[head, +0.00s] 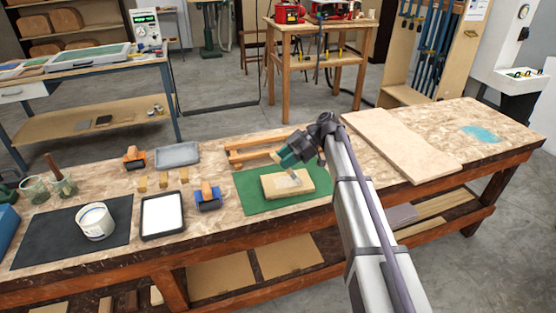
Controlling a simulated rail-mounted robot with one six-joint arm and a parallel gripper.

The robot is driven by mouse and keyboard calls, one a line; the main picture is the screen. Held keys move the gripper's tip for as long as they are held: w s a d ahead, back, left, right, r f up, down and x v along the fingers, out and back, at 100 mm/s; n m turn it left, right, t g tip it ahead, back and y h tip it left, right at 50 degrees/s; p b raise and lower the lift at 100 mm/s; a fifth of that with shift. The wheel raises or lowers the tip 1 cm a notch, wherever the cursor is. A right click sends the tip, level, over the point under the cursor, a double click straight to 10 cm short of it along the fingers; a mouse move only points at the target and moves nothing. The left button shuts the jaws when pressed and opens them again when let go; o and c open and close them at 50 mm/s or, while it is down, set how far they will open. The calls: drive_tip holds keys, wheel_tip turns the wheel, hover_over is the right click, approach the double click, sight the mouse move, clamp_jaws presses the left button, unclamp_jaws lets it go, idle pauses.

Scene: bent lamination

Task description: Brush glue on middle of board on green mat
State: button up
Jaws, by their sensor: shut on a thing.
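A small pale wooden board (273,188) lies flat on the green mat (252,202) near the bench's front edge. My gripper (291,160) reaches in from the right, just above and behind the board. It is shut on a brush (296,178), whose pale lower end points down over the board's middle and right part. The gripper hides most of the brush. I cannot tell whether the bristles touch the board. No glue can be clearly made out on the board from here.
A white pot (95,222) stands on a dark mat (40,240) at left. A large pale panel (400,143) lies at right.

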drive_tip(key=shift+w+d, duration=0.15)
drive_tip(key=shift+d, duration=0.45)
drive_tip(key=shift+w+a+r, duration=0.1)
drive_tip(key=shift+w+a, duration=0.05)
drive_tip(key=shift+w, duration=0.4)
drive_tip(key=shift+s+a, duration=1.4)
drive_tip(key=shift+a, duration=3.5)
drive_tip(key=shift+w+d, duration=0.6)
drive_tip(key=shift+d, duration=1)
drive_tip(key=shift+w+d, duration=0.65)
drive_tip(key=shift+d, duration=0.9)
drive_tip(key=shift+w+d, duration=0.6)
drive_tip(key=shift+d, duration=1)
wheel_tip(320, 180, up, 6)
drive_tip(key=p, duration=0.6)
